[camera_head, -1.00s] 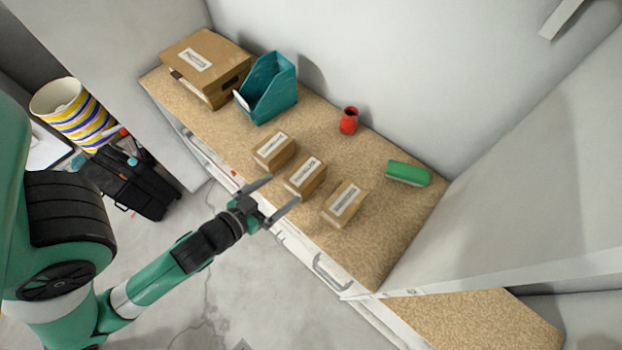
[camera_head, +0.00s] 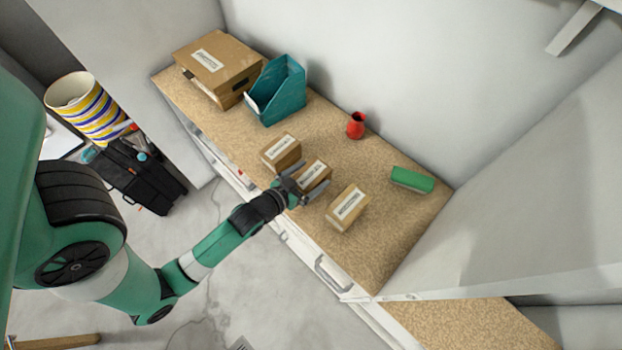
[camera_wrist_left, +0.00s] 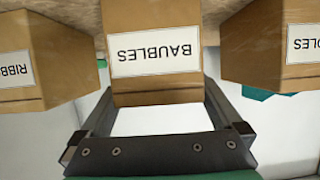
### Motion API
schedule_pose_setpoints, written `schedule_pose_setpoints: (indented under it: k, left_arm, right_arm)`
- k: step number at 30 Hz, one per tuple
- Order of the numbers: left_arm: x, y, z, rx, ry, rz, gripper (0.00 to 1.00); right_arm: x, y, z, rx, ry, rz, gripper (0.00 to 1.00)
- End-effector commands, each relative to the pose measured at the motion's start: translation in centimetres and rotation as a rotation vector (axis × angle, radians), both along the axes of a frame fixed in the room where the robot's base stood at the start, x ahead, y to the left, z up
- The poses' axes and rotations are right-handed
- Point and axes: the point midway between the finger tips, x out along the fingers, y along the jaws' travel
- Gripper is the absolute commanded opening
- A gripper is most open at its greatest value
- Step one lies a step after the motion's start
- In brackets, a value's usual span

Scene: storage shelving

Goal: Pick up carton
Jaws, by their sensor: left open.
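Three small brown cartons stand in a row on the cork-topped counter. The middle carton (camera_head: 315,173) has a white label that reads BAUBLES, upside down, in the wrist view (camera_wrist_left: 153,85). My left gripper (camera_head: 314,175) is open at this carton, with one finger toward each side of it. The fingers partly hide the carton in the head view. I cannot tell whether they touch it. The left carton (camera_head: 281,152) and the right carton (camera_head: 347,207) stand apart on either side. My right gripper is not in view.
A teal file holder (camera_head: 283,99) and a larger cardboard box (camera_head: 218,65) stand at the back left. A red vase (camera_head: 356,125) and a green object (camera_head: 411,180) stand behind the cartons. The counter (camera_head: 385,235) is clear at the right.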

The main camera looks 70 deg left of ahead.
Motion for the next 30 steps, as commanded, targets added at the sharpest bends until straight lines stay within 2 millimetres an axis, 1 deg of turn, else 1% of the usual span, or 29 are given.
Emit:
schedule_pose_setpoints:
  k: [2,7,8,12,20,26,30]
  left_arm:
    - [0.36,0.22,-0.16,0.000,0.000,0.000,1.00]
    - [0.36,0.21,-0.19,0.000,0.000,0.000,1.00]
    - [0.36,0.21,-0.19,0.000,0.000,0.000,0.96]
    - [0.35,0.20,-0.19,0.000,0.000,0.000,0.71]
    - [0.34,0.19,-0.17,0.000,0.000,0.000,0.24]
    - [0.36,0.19,-0.11,0.000,-0.001,0.000,0.24]
    - [0.37,0.18,0.42,0.000,-0.001,-0.001,0.24]
  right_arm:
    - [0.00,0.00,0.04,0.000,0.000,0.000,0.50]
    - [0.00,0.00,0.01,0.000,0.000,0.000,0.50]
    - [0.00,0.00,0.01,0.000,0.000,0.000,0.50]
    - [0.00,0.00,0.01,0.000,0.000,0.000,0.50]
    - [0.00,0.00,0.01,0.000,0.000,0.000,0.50]
    - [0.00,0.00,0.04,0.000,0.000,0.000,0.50]
    - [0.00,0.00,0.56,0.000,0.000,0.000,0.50]
